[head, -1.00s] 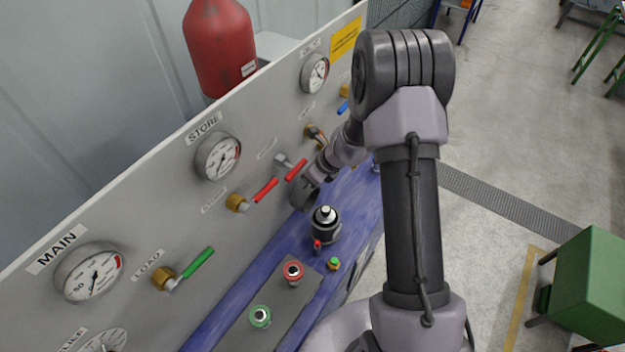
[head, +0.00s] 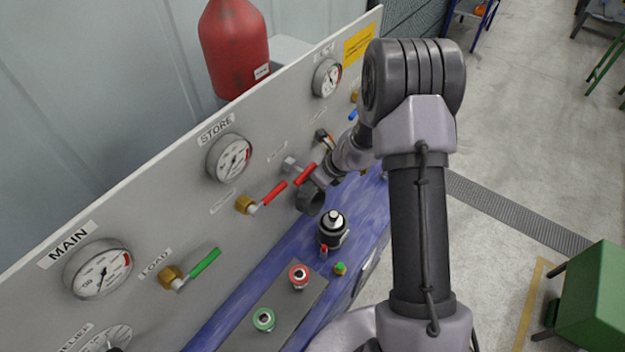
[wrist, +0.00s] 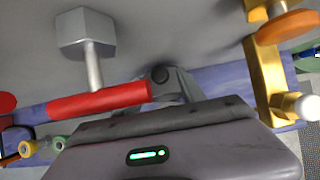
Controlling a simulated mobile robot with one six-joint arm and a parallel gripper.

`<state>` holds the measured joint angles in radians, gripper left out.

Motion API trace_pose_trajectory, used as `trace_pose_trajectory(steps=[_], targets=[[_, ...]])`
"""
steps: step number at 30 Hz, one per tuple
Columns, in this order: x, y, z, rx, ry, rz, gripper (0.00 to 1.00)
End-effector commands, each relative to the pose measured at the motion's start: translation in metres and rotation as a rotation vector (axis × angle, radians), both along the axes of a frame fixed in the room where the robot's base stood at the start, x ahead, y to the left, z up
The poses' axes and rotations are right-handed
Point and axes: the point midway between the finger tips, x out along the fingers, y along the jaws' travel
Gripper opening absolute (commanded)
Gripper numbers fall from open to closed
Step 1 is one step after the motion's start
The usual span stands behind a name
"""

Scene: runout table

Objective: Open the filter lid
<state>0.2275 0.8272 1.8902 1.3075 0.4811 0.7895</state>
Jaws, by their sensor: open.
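A black round canister with a silver knob on top (head: 333,232), which looks like the filter, stands on the blue bench top. A small red part shows at its front left. Its lid appears seated on top. My gripper (wrist: 172,86) is open, with nothing seen between its fingers. In the head view its fingers are hidden behind my wrist, which hangs close to the panel, behind and above the canister. In the wrist view, a red lever (wrist: 100,101) with a grey hex fitting (wrist: 86,30) is close in front of my gripper. The canister cannot be made out there.
The grey panel (head: 150,225) carries gauges and valves with red (head: 275,192) and green (head: 205,263) levers. In the wrist view a brass fitting (wrist: 262,80) stands at the right.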

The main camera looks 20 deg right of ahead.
Motion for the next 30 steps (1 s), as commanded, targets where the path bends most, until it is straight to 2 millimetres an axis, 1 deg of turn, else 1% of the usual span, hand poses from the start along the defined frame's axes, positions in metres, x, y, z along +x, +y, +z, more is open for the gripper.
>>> trace_pose_trajectory(steps=[4, 7, 11, 18, 21, 25, 30], targets=[[-0.003, -0.002, 0.005, -0.001, 0.001, 0.0, 0.47], [-0.009, -0.008, 0.021, -0.002, -0.001, 0.0, 0.47], [-0.022, -0.018, 0.05, -0.001, -0.002, -0.001, 0.47], [-0.049, -0.039, 0.108, -0.002, -0.003, -0.002, 0.47], [-0.059, -0.047, 0.128, -0.001, -0.002, -0.002, 0.47], [-0.067, -0.053, 0.144, 0.0, -0.001, -0.001, 0.47], [-0.071, -0.055, 0.15, 0.0, 0.0, 0.0, 0.47]])
